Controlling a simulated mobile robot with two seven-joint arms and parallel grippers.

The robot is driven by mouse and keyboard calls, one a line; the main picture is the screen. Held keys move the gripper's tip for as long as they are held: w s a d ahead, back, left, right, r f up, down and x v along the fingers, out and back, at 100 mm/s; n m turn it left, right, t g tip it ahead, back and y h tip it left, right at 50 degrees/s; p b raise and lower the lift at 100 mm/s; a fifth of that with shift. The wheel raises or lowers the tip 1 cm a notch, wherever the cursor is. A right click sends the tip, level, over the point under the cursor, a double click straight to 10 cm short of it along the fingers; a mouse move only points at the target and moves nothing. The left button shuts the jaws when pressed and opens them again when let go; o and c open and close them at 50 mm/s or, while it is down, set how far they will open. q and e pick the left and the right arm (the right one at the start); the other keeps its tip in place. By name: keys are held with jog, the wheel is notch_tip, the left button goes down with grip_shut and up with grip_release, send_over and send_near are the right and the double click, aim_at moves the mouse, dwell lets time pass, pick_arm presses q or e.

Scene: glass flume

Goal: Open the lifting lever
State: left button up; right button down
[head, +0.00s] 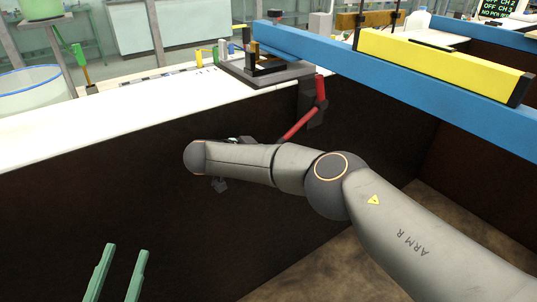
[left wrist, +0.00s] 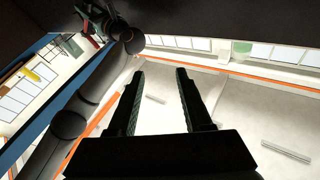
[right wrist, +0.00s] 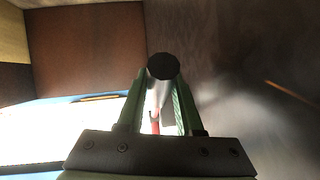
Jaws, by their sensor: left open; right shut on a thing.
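The lifting lever (head: 303,121) is a bent red bar on a dark bracket at the front face of the bench. Its lower end runs down to the left, behind my right wrist in the head view. In the right wrist view a dark round grip end (right wrist: 163,66) sits between the green fingers of my right gripper (right wrist: 160,80), with a red bar behind it. That gripper is shut on the lever; its fingers are mostly hidden in the head view. My left gripper (head: 118,272) is open and empty at the lower left, well apart from the lever; its fingers show in the left wrist view (left wrist: 158,85).
A white bench top (head: 120,112) with a dark front wall runs across the view. A blue beam (head: 400,84) carrying a yellow block (head: 440,62) crosses the upper right. A clear tub (head: 30,92) stands at the far left. Floor shows below right.

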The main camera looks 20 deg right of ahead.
pick_arm(q)
jog(key=shift+s+r+m+t+h, duration=0.15)
jog(key=shift+s+r+m+h, duration=0.1)
jog(key=shift+r, duration=0.2)
jog(key=shift+s+r+m+t+h, duration=0.15)
jog(key=shift+r+h, duration=0.1)
jog(key=shift+r, duration=0.2)
pick_arm(e)
jog(key=shift+d+f, duration=0.1)
jog(key=shift+f, duration=0.1)
jog(key=c, duration=0.6)
grip_release()
pick_arm(q)
jog(key=shift+w+d, duration=0.1)
